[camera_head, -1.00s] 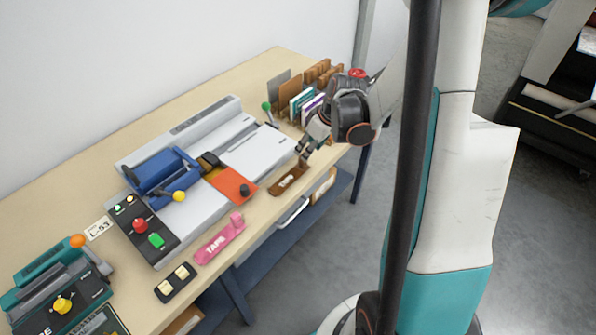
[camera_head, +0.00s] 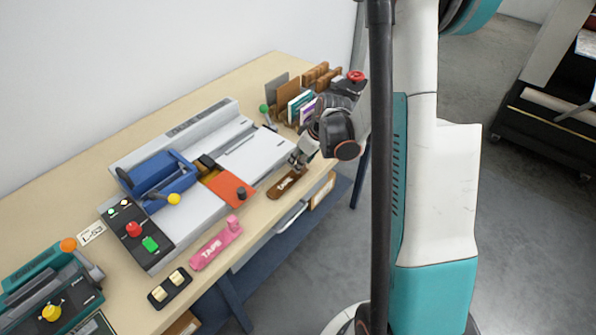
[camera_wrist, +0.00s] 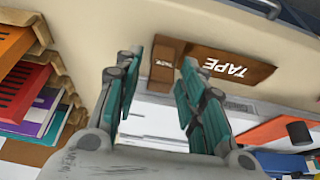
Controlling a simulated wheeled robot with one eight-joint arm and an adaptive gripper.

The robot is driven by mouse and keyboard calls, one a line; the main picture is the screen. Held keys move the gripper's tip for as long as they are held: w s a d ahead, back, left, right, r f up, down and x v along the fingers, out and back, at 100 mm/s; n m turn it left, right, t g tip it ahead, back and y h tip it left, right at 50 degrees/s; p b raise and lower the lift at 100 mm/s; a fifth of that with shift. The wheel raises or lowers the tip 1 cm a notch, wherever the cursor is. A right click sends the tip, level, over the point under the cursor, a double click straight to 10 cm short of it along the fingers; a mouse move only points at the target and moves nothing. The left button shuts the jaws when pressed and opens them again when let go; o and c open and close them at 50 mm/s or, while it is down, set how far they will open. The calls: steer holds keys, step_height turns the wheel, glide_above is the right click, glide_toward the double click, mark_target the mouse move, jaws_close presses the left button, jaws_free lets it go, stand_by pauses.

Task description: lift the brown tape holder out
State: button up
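The brown tape holder (camera_head: 285,186) lies flat near the front edge of the wooden table, in front of the grey machine. In the wrist view the brown tape holder (camera_wrist: 236,72) shows its white TAPE lettering upside down. Its raised small end block appears between my fingertips. My gripper (camera_head: 298,160) is just above that end in the head view. In the wrist view my gripper (camera_wrist: 160,66) has its teal fingers apart, with a clear gap between them. I cannot tell whether either finger touches the holder.
A pink tape holder (camera_head: 214,247) lies farther left along the front edge. The grey machine (camera_head: 262,153) with an orange plate (camera_head: 229,188) is close behind the brown holder. Upright folders (camera_head: 299,103) stand at the back right, near my arm.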

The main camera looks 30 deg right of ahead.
jaws_close()
steer(key=shift+r, duration=0.1)
